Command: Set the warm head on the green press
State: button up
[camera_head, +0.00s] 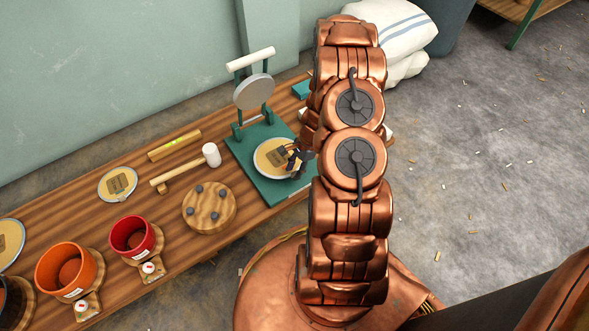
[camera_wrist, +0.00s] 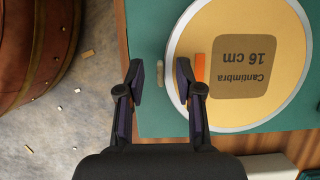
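A round cream head with a pale rim (camera_head: 268,151) lies over the base of the green press (camera_head: 240,152). In the wrist view this head (camera_wrist: 285,105) bears a brown label reading "Cantimbra 16 cm" and an orange strip near its rim. My gripper (camera_wrist: 162,78) is open at the rim: one finger is over the green base outside it, the other overlaps the rim beside the orange strip. It shows at the head's right side in the head view (camera_head: 298,158). The press's round grey plate (camera_head: 253,92) and white handle (camera_head: 250,59) are raised. The frames do not show finger contact.
Another labelled head (camera_head: 118,184) lies on the wooden bench, and one (camera_head: 8,242) is cut off at left. A mallet (camera_head: 190,168), a wooden disc with dark pegs (camera_head: 209,206), an orange pot (camera_head: 66,268) and a red pot (camera_head: 131,236) stand nearby. Grey floor is open at right.

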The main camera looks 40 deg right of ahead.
jog(key=v, duration=1.2)
dwell(0.5)
